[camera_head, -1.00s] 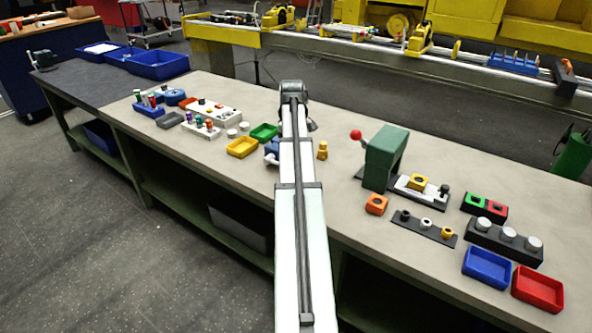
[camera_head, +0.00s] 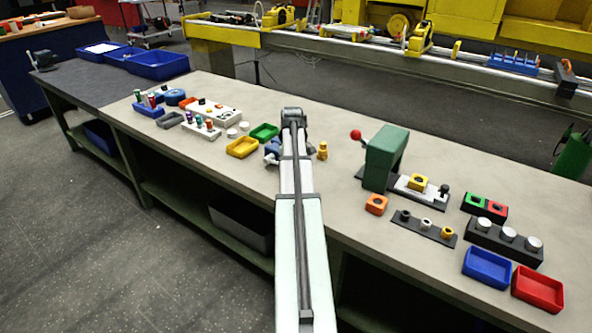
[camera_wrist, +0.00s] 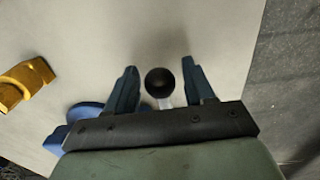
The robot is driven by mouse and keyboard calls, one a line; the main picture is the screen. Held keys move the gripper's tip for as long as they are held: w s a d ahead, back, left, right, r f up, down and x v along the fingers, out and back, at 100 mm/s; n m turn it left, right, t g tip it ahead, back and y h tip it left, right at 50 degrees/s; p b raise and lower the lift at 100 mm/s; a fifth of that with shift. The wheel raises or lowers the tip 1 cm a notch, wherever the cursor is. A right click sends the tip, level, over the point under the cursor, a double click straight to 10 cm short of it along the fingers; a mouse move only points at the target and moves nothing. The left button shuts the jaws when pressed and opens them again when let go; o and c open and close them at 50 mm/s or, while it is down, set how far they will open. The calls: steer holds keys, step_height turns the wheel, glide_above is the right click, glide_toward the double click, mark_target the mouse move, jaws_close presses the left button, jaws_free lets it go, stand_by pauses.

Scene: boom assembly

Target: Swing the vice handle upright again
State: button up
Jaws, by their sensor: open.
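The blue vice (camera_head: 271,152) stands on the bench near its front edge, partly hidden behind my arm. In the wrist view part of its blue body (camera_wrist: 88,114) shows at the lower left, partly covered by my gripper. A black ball knob on a short pale rod, the vice handle (camera_wrist: 159,82), shows between my fingers. My gripper (camera_wrist: 160,80) is open, with one dark blue finger on each side of the knob and visible gaps to both. The lower part of the handle is hidden by the gripper's body.
A yellow brass-like part (camera_head: 322,151) stands right of the vice; it shows at the left of the wrist view (camera_wrist: 25,82). Green (camera_head: 264,132) and yellow (camera_head: 242,147) trays lie to the left. A green press with a red knob (camera_head: 385,157) stands farther right. Bench between is clear.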

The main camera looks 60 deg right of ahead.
steer(key=shift+c, duration=0.6)
steer(key=shift+c, duration=0.5)
steer(key=c, duration=0.4)
steer(key=shift+w+r, duration=0.15)
steer(key=shift+r, duration=0.5)
steer(key=shift+w+r, duration=0.15)
steer(key=shift+r, duration=0.45)
steer(key=shift+c, duration=0.2)
